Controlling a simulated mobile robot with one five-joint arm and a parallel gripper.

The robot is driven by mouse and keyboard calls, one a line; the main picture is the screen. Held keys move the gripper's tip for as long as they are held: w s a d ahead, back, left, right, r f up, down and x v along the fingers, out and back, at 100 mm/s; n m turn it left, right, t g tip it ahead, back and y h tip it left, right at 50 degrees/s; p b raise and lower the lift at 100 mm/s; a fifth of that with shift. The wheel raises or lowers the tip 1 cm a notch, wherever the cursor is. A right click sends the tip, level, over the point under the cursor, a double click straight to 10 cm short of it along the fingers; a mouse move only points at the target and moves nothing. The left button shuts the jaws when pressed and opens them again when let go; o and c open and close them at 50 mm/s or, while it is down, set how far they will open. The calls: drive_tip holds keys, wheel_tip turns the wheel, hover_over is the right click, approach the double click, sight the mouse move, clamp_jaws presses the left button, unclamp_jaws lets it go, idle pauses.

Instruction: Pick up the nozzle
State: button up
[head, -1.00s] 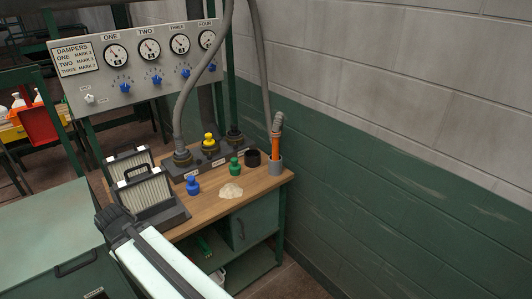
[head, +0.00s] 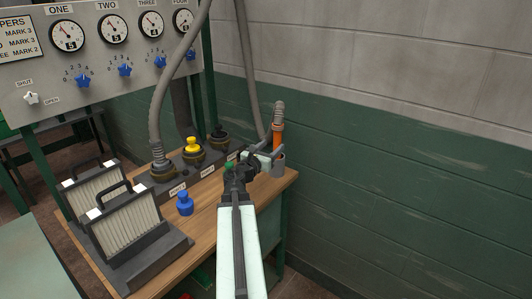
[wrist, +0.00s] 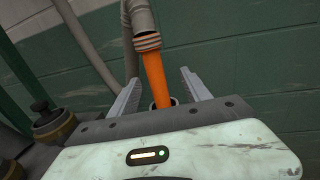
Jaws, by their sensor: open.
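The nozzle is an orange tube (head: 278,133) with a ribbed grey hose end on top. It stands upright in a grey cup (head: 279,166) at the back right corner of the wooden bench. My gripper (head: 272,155) is open and empty just in front of it, near the cup's rim. In the wrist view, the orange nozzle (wrist: 157,80) lies between the two spread fingers of my gripper (wrist: 160,75), with a gap on each side. How far the fingers reach past the tube is hard to tell. The nozzle's lower end is hidden in the cup.
A blue knobbed plug (head: 185,203) and two framed filters (head: 135,222) stand on the bench (head: 205,220). Behind are a yellow plug (head: 193,148) and a hose (head: 160,110). A green and grey block wall (head: 400,180) stands close on the right.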

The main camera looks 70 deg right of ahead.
sight(275, 140)
drive_tip(key=shift+w+d, duration=0.2)
drive_tip(key=shift+d, duration=1.35)
drive_tip(key=d, duration=0.4)
drive_tip(key=shift+s+d, duration=0.1)
drive_tip(key=shift+d, duration=0.25)
drive_tip(key=shift+a+r, duration=0.1)
clamp_jaws()
